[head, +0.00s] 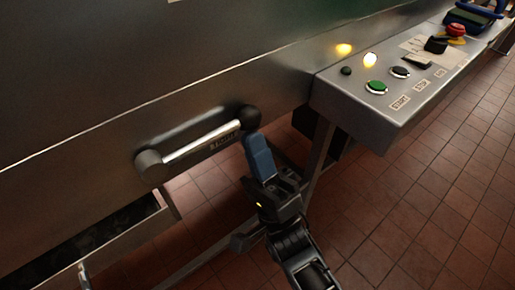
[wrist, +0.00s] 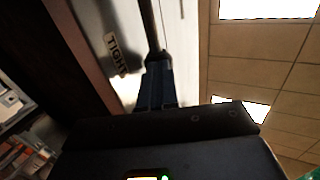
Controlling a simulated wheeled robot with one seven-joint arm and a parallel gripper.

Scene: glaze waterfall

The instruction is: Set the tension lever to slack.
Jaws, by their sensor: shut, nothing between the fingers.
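The tension lever (head: 202,142) is a bright metal bar on the steel machine's side panel. It runs from a grey round hub at its lower left to a black ball knob (head: 249,117) at its upper right. A small label lies just below the bar, too small to read surely. In the wrist view a label (wrist: 117,53) reads TIGHT, beside a dark rod. My gripper (head: 256,140) has blue fingers, shut with nothing between them. Its tips are just below the knob, close to or touching it; I cannot tell which.
A control box (head: 395,115) juts out at the right, with a green button (head: 376,88), a black button (head: 400,72), lit yellow lamps and a red knob (head: 456,30). Metal frame legs stand below the machine. The tiled floor (head: 430,210) at the right is clear.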

